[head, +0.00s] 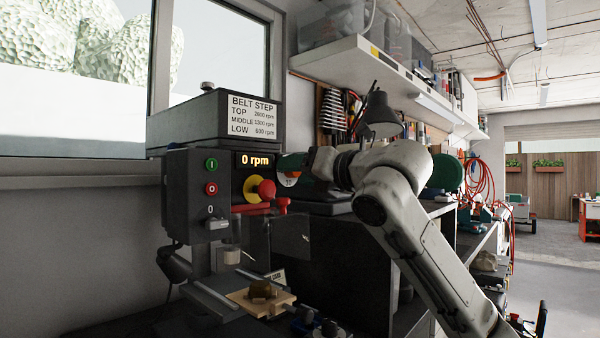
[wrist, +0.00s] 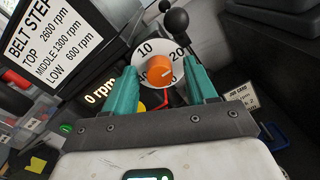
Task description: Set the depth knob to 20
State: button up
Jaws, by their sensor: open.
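The depth knob (wrist: 160,66) is an orange round knob on a white dial (wrist: 147,47) in the wrist view. The numbers 10 and 20 show on the dial's upper left and upper right; the lower numbers are partly covered by my fingers. A pale mark on the knob points to its lower right, but its exact reading is unclear. My gripper (wrist: 161,70) is open, its teal fingers on the left and right of the knob; contact cannot be told. In the head view, part of the dial (head: 289,181) shows beside my gripper, which hides the knob.
The drill press (head: 190,190) carries a 0 rpm display (head: 254,160), green and red buttons, and a red stop button (head: 266,189) close to the dial. A black ball-ended lever (wrist: 176,20) stands just above the dial. A wooden block (head: 261,298) lies below on the press table.

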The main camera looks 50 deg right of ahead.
jog(key=shift+s, duration=0.1)
jog(key=s, duration=1)
jog(key=shift+s+b, duration=0.3)
jog(key=shift+b, duration=0.05)
